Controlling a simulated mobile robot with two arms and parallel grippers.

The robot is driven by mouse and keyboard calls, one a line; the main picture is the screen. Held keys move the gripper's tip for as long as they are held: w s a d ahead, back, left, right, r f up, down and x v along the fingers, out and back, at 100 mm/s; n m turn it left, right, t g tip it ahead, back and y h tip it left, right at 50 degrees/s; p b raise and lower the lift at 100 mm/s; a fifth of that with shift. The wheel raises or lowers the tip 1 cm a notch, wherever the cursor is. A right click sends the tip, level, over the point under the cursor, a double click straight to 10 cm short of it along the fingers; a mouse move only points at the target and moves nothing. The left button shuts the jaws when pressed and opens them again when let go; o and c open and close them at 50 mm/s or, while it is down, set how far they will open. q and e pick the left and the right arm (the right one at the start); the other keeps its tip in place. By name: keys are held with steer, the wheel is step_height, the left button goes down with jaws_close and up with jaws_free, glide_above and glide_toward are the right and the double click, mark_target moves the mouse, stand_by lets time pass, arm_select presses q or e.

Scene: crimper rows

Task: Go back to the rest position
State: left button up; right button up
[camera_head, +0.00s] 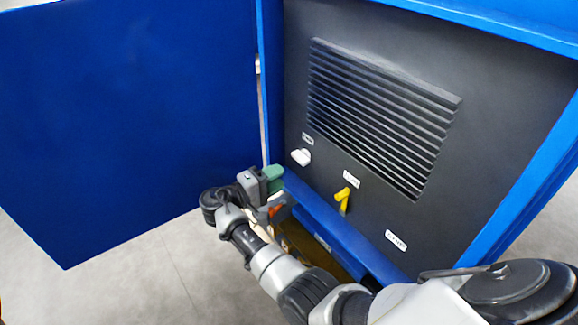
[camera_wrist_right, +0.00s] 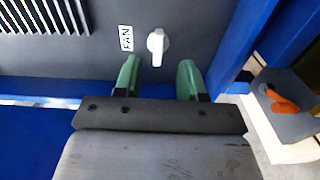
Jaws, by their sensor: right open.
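My right gripper (camera_head: 274,178) reaches in from the lower right to the lower left part of the cabinet's dark panel. Its two green fingers also show in the right wrist view (camera_wrist_right: 159,80), apart and with nothing between them. A white knob (camera_head: 300,157) on the panel lies just beyond the fingertips, beside a label that reads FAN. The knob also shows in the right wrist view (camera_wrist_right: 157,42), upright and clear of both fingers. My left gripper is in neither view.
The blue cabinet door (camera_head: 130,110) stands wide open at the left. The dark panel carries a slatted vent (camera_head: 375,115) and a yellow knob (camera_head: 343,197). An orange handle (camera_wrist_right: 282,103) on a grey plate shows at the wrist view's right. Grey floor (camera_head: 130,275) is clear at lower left.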

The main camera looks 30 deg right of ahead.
steer(key=shift+a, duration=0.45)
